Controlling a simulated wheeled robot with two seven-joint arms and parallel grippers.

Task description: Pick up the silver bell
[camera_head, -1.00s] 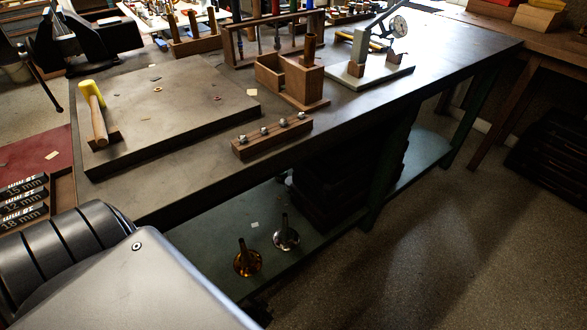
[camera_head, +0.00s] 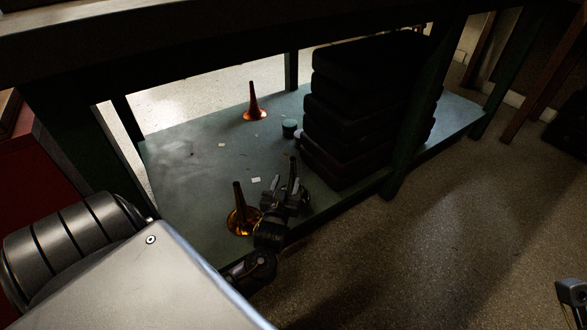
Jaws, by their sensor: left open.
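My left gripper (camera_head: 285,193) is open over the front part of the green lower shelf (camera_head: 185,165), just right of a brass bell (camera_head: 240,218). The brass bell stands flared end down with its stem up. I cannot clearly make out the silver bell; the gripper covers the spot beside the brass bell. A dark slender upright piece shows at the gripper, and I cannot tell whether it is a finger or the bell's stem. Part of what looks like my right gripper (camera_head: 572,293) shows at the lower right edge, far from the shelf.
A copper-coloured bell (camera_head: 254,108) stands at the back of the shelf, near a small dark round tin (camera_head: 289,128). Stacked black cases (camera_head: 360,95) stand right of the gripper. The bench top (camera_head: 200,25) overhangs the shelf, and green legs (camera_head: 408,130) stand at its edge.

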